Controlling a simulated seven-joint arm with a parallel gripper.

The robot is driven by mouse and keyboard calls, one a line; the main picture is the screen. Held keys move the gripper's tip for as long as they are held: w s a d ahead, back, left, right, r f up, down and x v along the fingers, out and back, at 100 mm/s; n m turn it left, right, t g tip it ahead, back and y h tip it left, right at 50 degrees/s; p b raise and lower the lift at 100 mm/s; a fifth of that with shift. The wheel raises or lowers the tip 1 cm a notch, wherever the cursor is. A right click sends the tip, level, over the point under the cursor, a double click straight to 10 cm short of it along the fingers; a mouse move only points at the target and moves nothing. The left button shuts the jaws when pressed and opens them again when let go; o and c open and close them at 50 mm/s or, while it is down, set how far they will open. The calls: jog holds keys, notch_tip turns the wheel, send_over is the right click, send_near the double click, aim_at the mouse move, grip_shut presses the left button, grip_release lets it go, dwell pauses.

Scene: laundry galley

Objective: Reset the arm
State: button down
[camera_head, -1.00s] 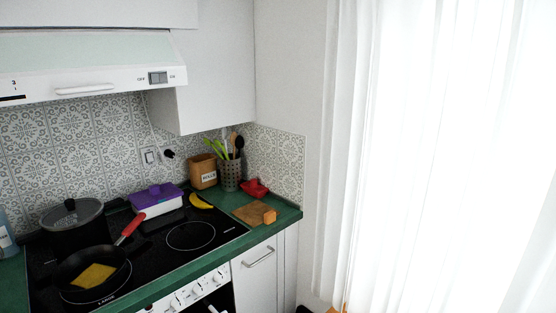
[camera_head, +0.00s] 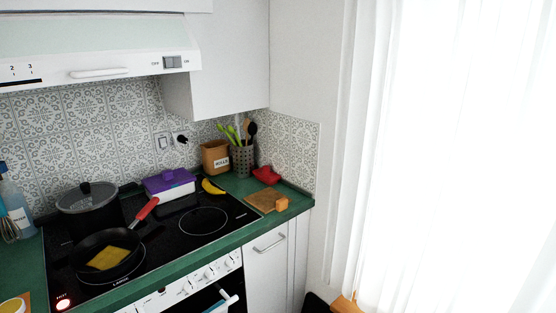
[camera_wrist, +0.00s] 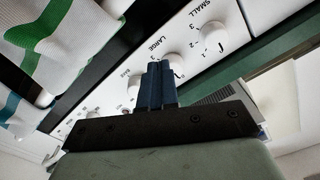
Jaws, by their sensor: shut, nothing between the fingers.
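My gripper (camera_wrist: 158,88) shows in the wrist view with its two dark blue fingers pressed together and nothing between them. It is in front of the cooker's white control panel (camera_wrist: 212,14), and the fingertips overlap the knob (camera_wrist: 178,62) by the "LARGE" label. I cannot tell whether they touch it. I cannot make out my gripper in the head view.
A striped towel (camera_wrist: 62,40) hangs left of the fingers. The hob (camera_head: 165,240) holds a frying pan (camera_head: 78,262) with a yellow slab, a lidded pot (camera_head: 90,215) and a purple-lidded box (camera_head: 170,185). A red light (camera_head: 63,302) glows at its front left.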

jog(key=s+a+f+n+g+h, duration=0.15)
jog(key=s+f+n+g, duration=0.35)
jog(key=s+f+g, duration=0.5)
jog(key=s+d+f+n+g+h, duration=0.3)
jog(key=s+d+f+h, duration=0.25)
jog(key=d+f, duration=0.35)
jog(key=w+d+f+m+g+h, duration=0.1)
jog(key=w+d+f+h, duration=0.15)
jog(key=d, duration=0.85)
jog(key=w+d+f+m+g+h, duration=0.1)
jog(key=d+f+h, duration=0.25)
jog(key=d, duration=0.75)
jog(key=w+d+f+m+g+h, duration=0.1)
jog(key=d+f+m+g+h, duration=0.2)
jog(key=d, duration=0.9)
jog(key=s+d+f+m+y, duration=0.1)
jog(key=s+d+f+m, duration=0.1)
jog(key=d, duration=0.7)
jog(key=s+d+f+m+g+y, duration=0.1)
jog(key=s+d+f+m+y, duration=0.1)
jog(key=d, duration=0.8)
jog(key=shift+s+f+m+g, duration=0.3)
jog(key=shift+f+m, duration=0.4)
jog(key=shift+m, duration=0.3)
jog(key=shift+d, duration=0.1)
